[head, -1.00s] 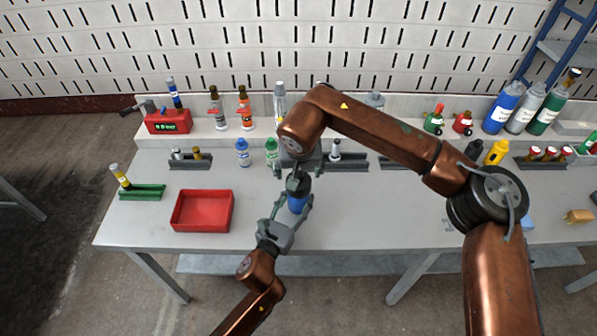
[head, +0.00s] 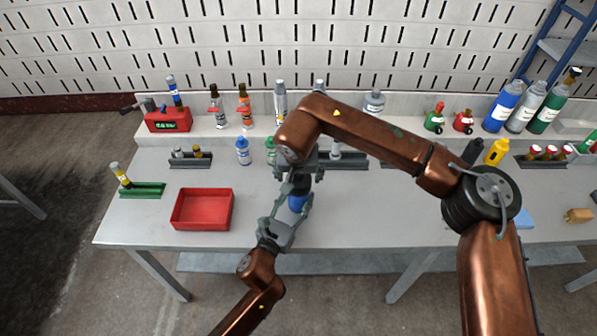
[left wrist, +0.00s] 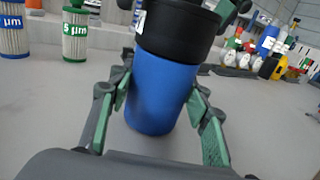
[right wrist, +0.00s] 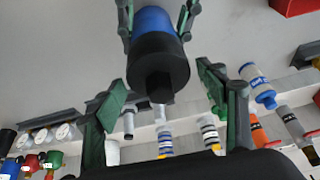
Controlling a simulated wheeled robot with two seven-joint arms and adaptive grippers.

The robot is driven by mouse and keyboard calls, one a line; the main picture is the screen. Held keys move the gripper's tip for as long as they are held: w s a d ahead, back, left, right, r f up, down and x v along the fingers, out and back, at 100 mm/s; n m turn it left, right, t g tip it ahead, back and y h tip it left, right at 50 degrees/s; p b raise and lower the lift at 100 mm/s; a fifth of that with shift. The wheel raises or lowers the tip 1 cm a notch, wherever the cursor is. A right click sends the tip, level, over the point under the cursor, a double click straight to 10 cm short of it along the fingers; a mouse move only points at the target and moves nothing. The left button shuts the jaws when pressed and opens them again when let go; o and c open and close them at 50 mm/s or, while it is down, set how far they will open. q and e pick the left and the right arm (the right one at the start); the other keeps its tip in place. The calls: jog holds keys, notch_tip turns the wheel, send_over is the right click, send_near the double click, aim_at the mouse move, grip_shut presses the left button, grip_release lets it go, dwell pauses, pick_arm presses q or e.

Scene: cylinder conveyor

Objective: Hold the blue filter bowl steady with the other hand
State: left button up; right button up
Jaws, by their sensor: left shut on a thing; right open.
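The blue filter bowl (head: 297,203) stands upright near the table's front; its blue body (left wrist: 160,85) and black cap (left wrist: 180,28) fill the middle of the left wrist view. My left gripper (left wrist: 163,95) is shut on the blue body, one green-padded finger on each side. My right gripper (right wrist: 165,90) is open, with its fingers spread either side of the black cap (right wrist: 158,65) in the right wrist view and apart from it. In the head view, my right wrist and gripper hide most of the cap.
A red tray (head: 203,227) lies to the left of the bowl. Filter cartridges, one with a blue band (head: 243,152), stand behind, and bottles line the raised back shelf (head: 340,126). The table (head: 370,220) is clear to the bowl's right.

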dwell(0.7)
jog(key=c, duration=1.3)
jog(key=n+y, duration=0.1)
jog(key=n, duration=0.2)
jog(key=shift+d+n, duration=0.1)
jog(key=shift+n, duration=0.3)
jog(key=shift+n+y, duration=0.7)
jog(key=shift+n, duration=0.4)
jog(key=o, duration=1.3)
jog(key=shift+g, duration=0.3)
